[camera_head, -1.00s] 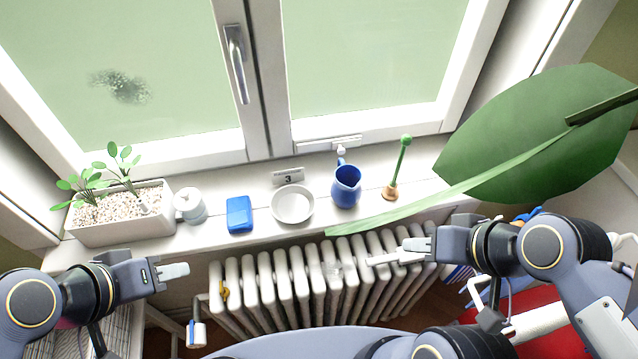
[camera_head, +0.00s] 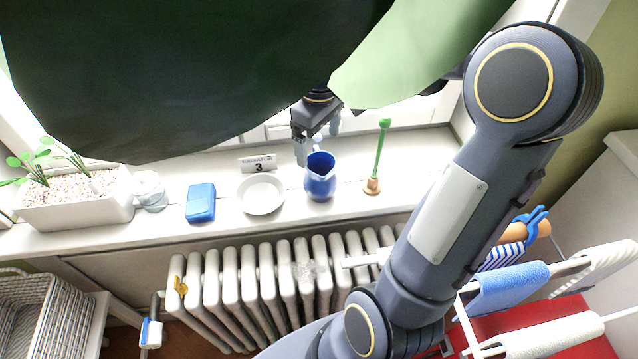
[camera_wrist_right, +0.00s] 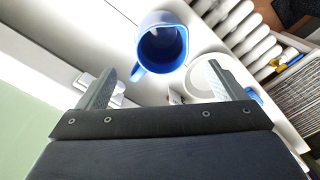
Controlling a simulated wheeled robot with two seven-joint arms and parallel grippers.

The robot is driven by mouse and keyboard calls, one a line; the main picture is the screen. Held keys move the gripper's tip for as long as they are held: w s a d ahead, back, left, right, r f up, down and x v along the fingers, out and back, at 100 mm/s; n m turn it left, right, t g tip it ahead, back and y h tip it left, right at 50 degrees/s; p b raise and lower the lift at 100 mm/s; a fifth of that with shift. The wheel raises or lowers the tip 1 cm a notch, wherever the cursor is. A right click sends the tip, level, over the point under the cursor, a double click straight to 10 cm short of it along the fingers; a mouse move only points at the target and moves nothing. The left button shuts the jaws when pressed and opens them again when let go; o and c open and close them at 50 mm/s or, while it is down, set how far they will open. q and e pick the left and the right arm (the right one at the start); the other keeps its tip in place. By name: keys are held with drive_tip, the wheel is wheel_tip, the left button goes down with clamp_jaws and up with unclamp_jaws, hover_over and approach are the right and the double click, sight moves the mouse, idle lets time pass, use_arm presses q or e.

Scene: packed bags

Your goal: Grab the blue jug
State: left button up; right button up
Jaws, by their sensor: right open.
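The blue jug (camera_head: 320,177) stands upright on the windowsill, between a white bowl and a green-stemmed object. My right gripper (camera_head: 318,140) is above and just behind the jug in the head view, pointing down. In the right wrist view the open, empty fingers (camera_wrist_right: 163,85) lie apart, with the jug (camera_wrist_right: 162,45) beyond their tips and its handle toward the gripper. The jug's open mouth faces the wrist camera. I see no contact between fingers and jug. My left gripper is not in view.
The white bowl (camera_head: 260,194) sits left of the jug, near a blue box (camera_head: 200,203). A green-stemmed object with a brown base (camera_head: 373,185) stands right. A radiator (camera_head: 270,285) is below the sill.

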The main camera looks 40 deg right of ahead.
sight(319, 164)
wheel_tip(319, 164, down, 8)
drive_tip(key=shift+s+a+r, duration=0.15)
drive_tip(key=shift+r, duration=0.1)
drive_tip(key=c, duration=1.3)
drive_tip(key=shift+r, duration=0.25)
